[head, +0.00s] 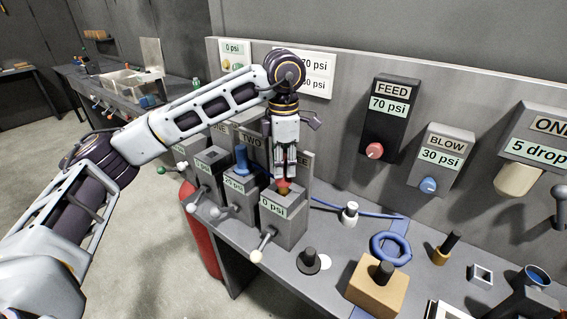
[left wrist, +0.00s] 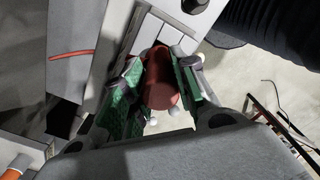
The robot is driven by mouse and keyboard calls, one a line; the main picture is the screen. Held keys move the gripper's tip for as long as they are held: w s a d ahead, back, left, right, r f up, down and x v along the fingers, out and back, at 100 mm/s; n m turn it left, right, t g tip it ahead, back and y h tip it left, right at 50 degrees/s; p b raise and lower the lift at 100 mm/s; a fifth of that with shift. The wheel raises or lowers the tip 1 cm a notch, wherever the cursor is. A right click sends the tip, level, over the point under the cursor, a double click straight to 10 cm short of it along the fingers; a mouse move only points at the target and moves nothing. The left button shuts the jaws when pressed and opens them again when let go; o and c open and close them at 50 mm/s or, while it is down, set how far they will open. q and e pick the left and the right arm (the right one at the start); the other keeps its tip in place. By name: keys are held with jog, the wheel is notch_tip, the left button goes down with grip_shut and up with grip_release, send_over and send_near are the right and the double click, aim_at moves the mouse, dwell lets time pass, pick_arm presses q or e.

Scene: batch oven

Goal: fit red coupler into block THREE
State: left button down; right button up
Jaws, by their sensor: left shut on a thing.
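The red coupler (head: 283,184) is in the jaws of my left gripper (head: 284,175), directly above block THREE (head: 284,222). In the left wrist view the coupler (left wrist: 160,78) sits between the green-padded fingers (left wrist: 158,95). A brassy part shows just under the coupler at the top of the block; I cannot tell whether the coupler is seated in it. Block THREE reads 0 psi and has a lever (head: 261,247) on its front. My right gripper does not show.
Block TWO (head: 238,190) with a blue coupler (head: 241,158) and block ONE (head: 209,175) stand to the left. A blue hose ring (head: 390,248), a white-collared fitting (head: 349,213), a black knob (head: 309,258) and a tan block (head: 376,291) lie to the right on the bench.

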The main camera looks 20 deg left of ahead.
pick_arm(q)
jog(key=shift+f, duration=0.2)
dwell(0.3)
jog(key=shift+f+b, duration=0.4)
jog(key=shift+b, duration=0.05)
dwell(0.6)
jog(key=shift+f+b, duration=0.35)
jog(key=shift+f, duration=0.1)
dwell(0.8)
jog(key=shift+f, duration=0.3)
dwell(0.7)
jog(key=c, duration=1.1)
grip_release()
jog(key=shift+o, duration=0.2)
jog(key=shift+r, duration=0.15)
